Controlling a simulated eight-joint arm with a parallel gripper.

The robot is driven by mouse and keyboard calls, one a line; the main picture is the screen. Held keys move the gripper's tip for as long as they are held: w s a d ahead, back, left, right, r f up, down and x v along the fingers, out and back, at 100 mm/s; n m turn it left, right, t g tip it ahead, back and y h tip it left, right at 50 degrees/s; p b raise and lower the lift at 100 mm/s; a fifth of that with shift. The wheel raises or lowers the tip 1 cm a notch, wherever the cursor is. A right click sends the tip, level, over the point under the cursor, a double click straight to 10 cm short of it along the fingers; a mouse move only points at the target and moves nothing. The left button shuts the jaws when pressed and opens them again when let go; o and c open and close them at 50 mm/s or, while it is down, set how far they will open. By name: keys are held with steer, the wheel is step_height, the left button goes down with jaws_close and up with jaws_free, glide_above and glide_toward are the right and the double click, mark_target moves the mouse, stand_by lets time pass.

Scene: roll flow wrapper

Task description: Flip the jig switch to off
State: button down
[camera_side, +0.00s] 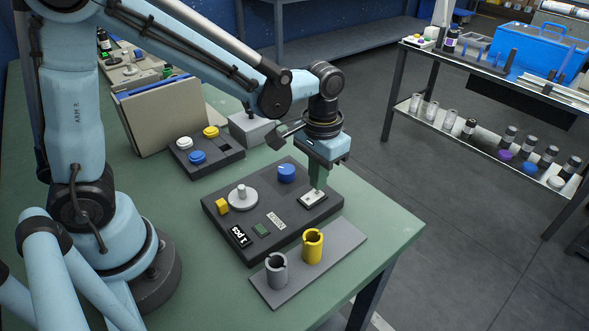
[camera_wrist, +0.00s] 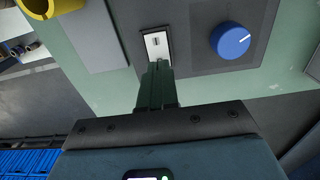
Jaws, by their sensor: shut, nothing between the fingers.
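The jig (camera_side: 265,222) is a dark box lying on the green table. Its switch (camera_side: 311,198) has a white plate near the box's right corner. In the wrist view the white switch plate (camera_wrist: 155,46) has a small grey mark or lever at its middle; I cannot tell which way it is set. My gripper (camera_side: 318,188) points down with its green fingers together and empty, right at the switch. In the wrist view the fingertips (camera_wrist: 157,66) overlap the plate's near end, hiding that part. I cannot tell whether they touch it.
The box also carries a blue knob (camera_side: 287,172), a yellow button (camera_side: 222,205) and a pale round post (camera_side: 242,197). A grey plate (camera_side: 335,250) in front holds a grey cup (camera_side: 276,271) and a yellow cup (camera_side: 312,246). A button panel (camera_side: 197,158) stands behind.

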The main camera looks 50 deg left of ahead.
mark_target(314, 192)
steer(key=shift+f, duration=0.9)
stand_by(0.5)
steer(key=shift+r, duration=3.5)
steer(key=s+a+r+t, duration=0.3)
steer(key=s+a+t, duration=0.4)
